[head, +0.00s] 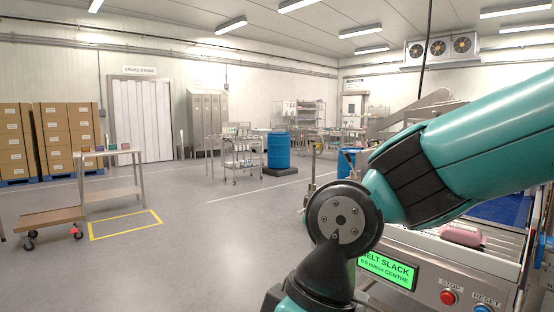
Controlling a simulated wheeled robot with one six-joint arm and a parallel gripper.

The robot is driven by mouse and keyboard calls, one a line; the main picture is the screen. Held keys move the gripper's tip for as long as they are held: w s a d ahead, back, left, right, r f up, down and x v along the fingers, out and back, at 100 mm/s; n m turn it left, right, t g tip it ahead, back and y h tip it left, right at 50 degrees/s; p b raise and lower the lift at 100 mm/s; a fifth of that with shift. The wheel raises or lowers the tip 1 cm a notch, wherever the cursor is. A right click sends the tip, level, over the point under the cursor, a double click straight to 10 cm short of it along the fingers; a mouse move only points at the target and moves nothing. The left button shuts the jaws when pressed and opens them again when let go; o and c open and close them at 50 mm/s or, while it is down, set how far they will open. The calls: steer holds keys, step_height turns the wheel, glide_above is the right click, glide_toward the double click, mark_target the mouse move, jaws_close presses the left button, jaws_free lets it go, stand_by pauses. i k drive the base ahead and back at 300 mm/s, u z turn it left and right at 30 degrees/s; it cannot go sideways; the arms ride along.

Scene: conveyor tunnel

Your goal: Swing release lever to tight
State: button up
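My teal arm fills the right front of the head view, and my gripper is not in view. I cannot make out the release lever for certain; my arm hides much of the conveyor (408,234). A green display (387,272) on the conveyor's front panel reads "BELT SLACK", "0.0 m/min CENTRE". A red STOP button (448,297) and a blue RESET button (482,308) sit to its right. A pink package (462,234) lies on the conveyor, right of my arm.
A steel table (112,191) with small coloured items and a low wheeled cart (40,219) stand at left, near a yellow floor outline (125,224). Stacked cartons (60,135) stand behind. A blue drum (278,151) and a steel trolley (243,158) are farther back. The middle floor is clear.

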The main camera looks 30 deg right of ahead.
mark_target(347, 155)
steer(key=u, duration=0.3)
steer(key=i, duration=3.35)
steer(key=z, duration=2.55)
